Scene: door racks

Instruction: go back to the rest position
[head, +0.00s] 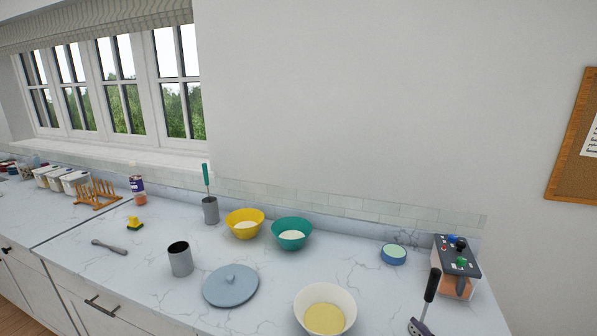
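Neither of my grippers shows in the head view, and no part of my arms can be made out. The view looks over a marble-topped counter (150,275) against a white wall. No object is seen held.
On the counter stand a white bowl (345,298), a yellow bowl (235,221), a green bowl (279,226), a grey lid (230,288), a grey cup (181,262), a dark-handled utensil (431,287) and a control box (457,262). A wooden rack (97,194) stands left. The counter's front left is mostly clear.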

